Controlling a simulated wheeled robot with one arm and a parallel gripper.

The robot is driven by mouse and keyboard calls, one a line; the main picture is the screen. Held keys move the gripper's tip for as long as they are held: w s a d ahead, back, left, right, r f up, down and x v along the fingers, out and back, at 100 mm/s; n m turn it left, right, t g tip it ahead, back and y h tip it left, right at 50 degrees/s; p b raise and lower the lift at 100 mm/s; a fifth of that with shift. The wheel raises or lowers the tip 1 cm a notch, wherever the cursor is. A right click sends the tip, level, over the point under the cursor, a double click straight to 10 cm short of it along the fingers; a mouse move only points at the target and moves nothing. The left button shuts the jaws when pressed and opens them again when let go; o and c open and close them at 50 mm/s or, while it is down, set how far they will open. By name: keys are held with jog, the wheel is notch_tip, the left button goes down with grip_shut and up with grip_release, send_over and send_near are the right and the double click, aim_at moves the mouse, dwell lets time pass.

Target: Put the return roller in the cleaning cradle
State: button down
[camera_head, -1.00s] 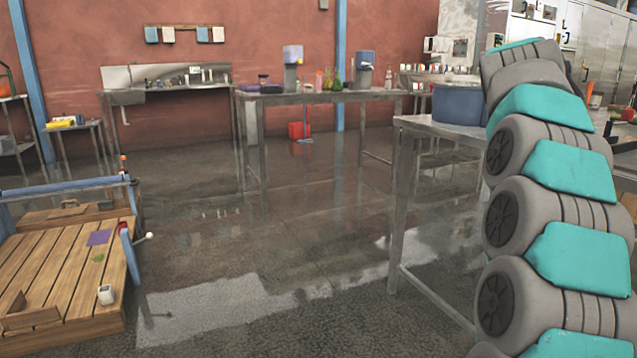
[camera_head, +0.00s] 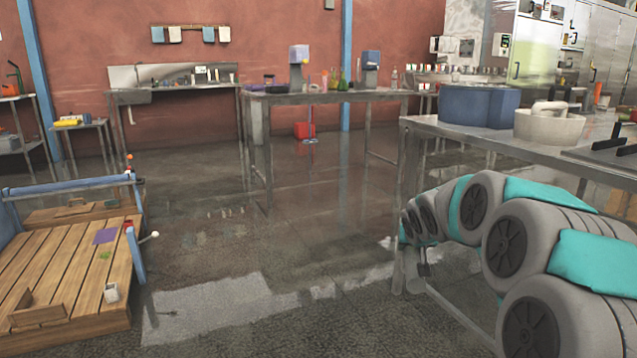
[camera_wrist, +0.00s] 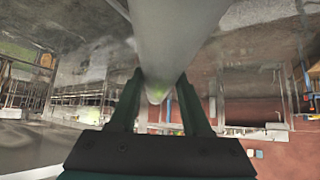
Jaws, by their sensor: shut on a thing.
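In the wrist view a smooth pale grey cylinder (camera_wrist: 180,40), which looks like the return roller, runs from the top edge down between the dark fingers of my gripper (camera_wrist: 157,98). The gripper is shut on it. A grey plate with black upright pieces (camera_head: 620,143) lies at the table's right edge, cut off by the frame. I cannot tell whether it is the cleaning cradle.
The right-hand metal table (camera_head: 470,132) carries a blue container (camera_head: 478,106) and a cream bowl-like vessel (camera_head: 548,127). A wooden pallet platform (camera_head: 70,275) with blue rails stands at left. Wet open floor (camera_head: 310,240) lies between. A long bench (camera_head: 325,94) stands at the back.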

jog(key=s+a+f+n+y, duration=0.1)
jog(key=s+a+f+n, duration=0.1)
jog(key=s+a+f, duration=0.5)
notch_tip(320, 180, down, 5)
jog(key=shift+s+a+y, duration=0.3)
jog(key=shift+a, duration=0.35)
